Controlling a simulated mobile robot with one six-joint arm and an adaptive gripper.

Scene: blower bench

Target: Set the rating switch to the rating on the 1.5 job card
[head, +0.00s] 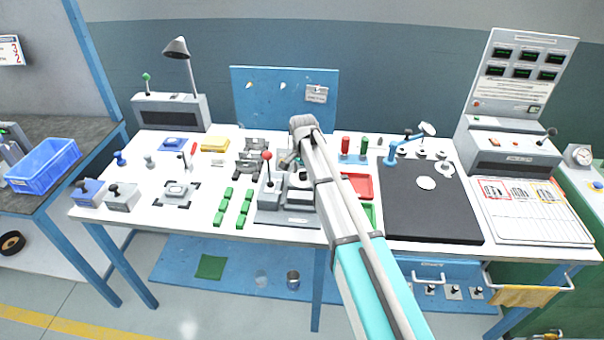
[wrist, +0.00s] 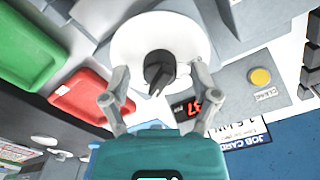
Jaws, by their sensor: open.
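The rating switch appears to be the black knob (wrist: 160,70) on a round white dial (wrist: 125,42) in the wrist view; its pointer slants toward the bottom of the picture. My gripper (wrist: 160,67) is open, with one finger on each side of the knob. I cannot tell whether the fingers touch it. In the head view my gripper (head: 291,160) is over the grey fixture at the bench middle, and my arm hides part of it. The job card (wrist: 240,132) is partly visible in the wrist view; "1.5" seems legible. A card (head: 316,94) hangs on the blue back panel.
A red display (wrist: 186,108) by the knob seems to read 37. A yellow button (wrist: 261,77) lies beside it. Red (wrist: 90,95) and green (wrist: 25,50) trays are close to my gripper. A red-knobbed lever (head: 267,157) stands left of my gripper.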

